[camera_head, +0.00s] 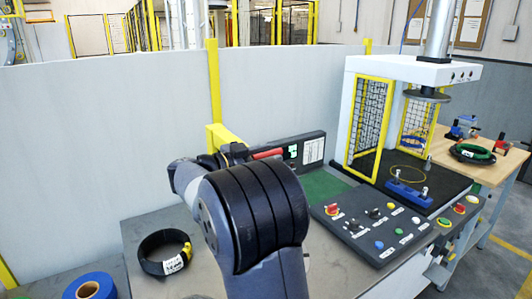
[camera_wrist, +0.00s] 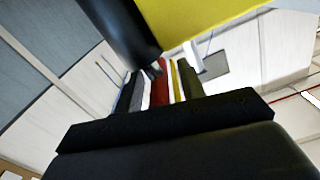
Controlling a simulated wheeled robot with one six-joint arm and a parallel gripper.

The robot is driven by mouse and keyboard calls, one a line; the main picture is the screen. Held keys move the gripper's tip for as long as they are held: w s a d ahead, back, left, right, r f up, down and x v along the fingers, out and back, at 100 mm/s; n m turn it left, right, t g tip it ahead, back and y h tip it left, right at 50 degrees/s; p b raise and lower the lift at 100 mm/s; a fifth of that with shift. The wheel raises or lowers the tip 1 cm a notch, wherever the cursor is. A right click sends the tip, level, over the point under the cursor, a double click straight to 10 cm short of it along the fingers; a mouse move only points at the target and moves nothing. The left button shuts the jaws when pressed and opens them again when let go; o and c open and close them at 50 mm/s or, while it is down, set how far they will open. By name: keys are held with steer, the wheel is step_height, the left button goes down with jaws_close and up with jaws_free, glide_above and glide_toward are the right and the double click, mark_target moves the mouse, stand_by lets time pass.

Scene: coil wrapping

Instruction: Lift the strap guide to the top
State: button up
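A yellow upright post (camera_head: 213,80) stands in front of the pale wall, with a yellow block (camera_head: 215,136) low on it. I take this block to be part of the strap guide. A red bar (camera_head: 267,154) sticks out beside it, and a red strip also shows in the wrist view (camera_wrist: 160,93). My gripper (camera_wrist: 160,88) is by the block, mostly hidden behind my arm in the head view. In the wrist view its two dark fingers stand apart on either side of the red strip, with pale and yellow gaps between. Contact with the strip is not visible.
A black coil (camera_head: 164,251) with a white label and a blue roll (camera_head: 90,287) lie at the lower left. A button panel (camera_head: 378,226) and a white press frame (camera_head: 412,70) stand to the right. A wooden table (camera_head: 492,172) holds a green-black coil.

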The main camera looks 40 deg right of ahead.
steer(key=shift+c, duration=0.4)
jaws_close()
